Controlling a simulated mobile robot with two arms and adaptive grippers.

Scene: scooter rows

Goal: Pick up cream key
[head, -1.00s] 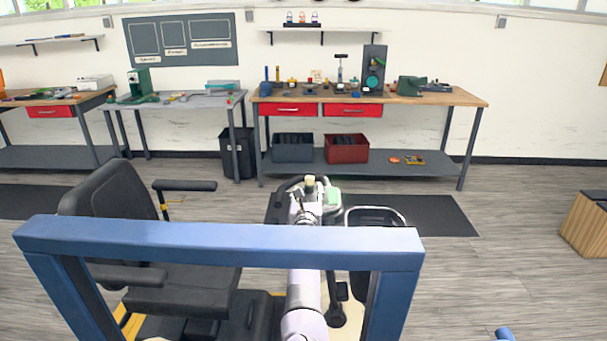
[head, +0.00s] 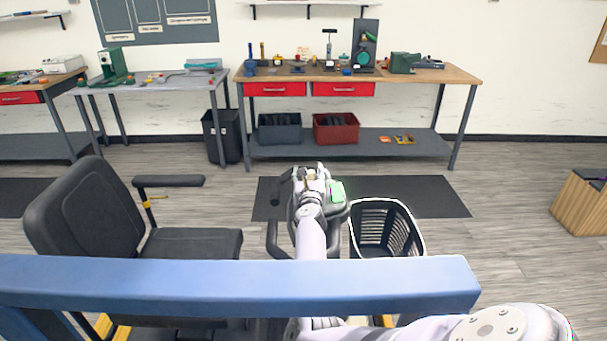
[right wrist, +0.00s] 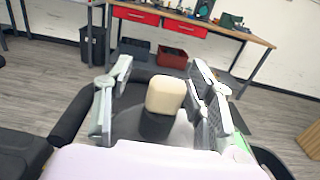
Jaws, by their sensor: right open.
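The cream key (right wrist: 165,94) is a small rounded cream block standing up from the dark top of the scooter's steering console (right wrist: 150,124). My right gripper (right wrist: 160,92) is open, with one finger on each side of the key in the right wrist view. The right finger looks closer to the key than the left; I cannot tell whether it touches. In the head view the right gripper (head: 311,172) is over the scooter's handlebar area, and the key is small and mostly hidden there. My left gripper is not in view.
The scooter's black seat (head: 85,208) is at left and a black basket (head: 385,230) at right. A green panel (head: 337,191) is beside the gripper. A workbench (head: 440,74) stands behind, beyond open floor.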

